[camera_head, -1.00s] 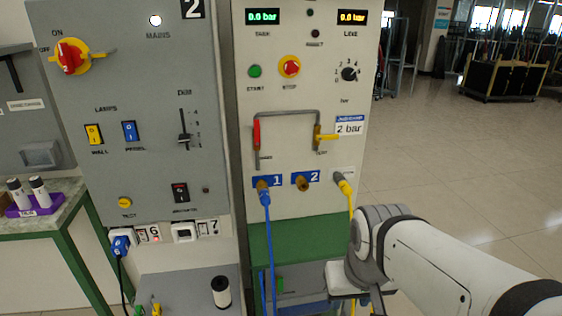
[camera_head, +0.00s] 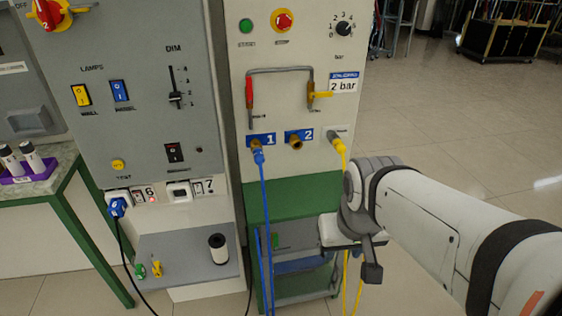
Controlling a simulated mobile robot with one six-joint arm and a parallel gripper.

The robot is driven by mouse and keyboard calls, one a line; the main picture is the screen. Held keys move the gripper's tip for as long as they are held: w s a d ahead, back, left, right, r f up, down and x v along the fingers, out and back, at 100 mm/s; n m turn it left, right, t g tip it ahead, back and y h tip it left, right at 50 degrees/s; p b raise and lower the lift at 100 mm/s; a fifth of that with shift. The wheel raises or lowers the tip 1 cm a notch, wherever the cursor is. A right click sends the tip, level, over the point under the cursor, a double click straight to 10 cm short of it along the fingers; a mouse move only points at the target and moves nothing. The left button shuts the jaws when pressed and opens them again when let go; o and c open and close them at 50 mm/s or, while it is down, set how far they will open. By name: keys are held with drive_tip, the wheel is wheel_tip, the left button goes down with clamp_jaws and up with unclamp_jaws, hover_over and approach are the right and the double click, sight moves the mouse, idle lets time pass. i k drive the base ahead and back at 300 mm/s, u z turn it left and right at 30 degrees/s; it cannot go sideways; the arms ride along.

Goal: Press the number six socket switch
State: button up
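The number six socket (camera_head: 142,196) is on the lower edge of the grey panel, with a white plate and a "6" label. A blue plug (camera_head: 117,207) with a black cable sits in its left side. A small red spot shows by the label; the switch itself is too small to make out clearly. The number seven socket (camera_head: 180,192) is just to its right, with no plug in it. My gripper (camera_head: 371,272) hangs at the end of my arm at the right, well away from the socket. Its fingers are partly hidden and their opening is unclear.
A grey shelf (camera_head: 190,257) below the sockets holds a dark spool (camera_head: 218,249) and small green and yellow parts. A blue hose (camera_head: 265,220) and a yellow hose (camera_head: 345,250) hang between the socket and my arm.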

sight(138, 195)
drive_tip(key=u, duration=0.9)
drive_tip(key=k, duration=0.35)
drive_tip(key=u, duration=0.3)
drive_tip(key=i, duration=0.5)
drive_tip(key=u, duration=0.1)
drive_tip(key=k, duration=0.45)
drive_tip(key=z, duration=0.35)
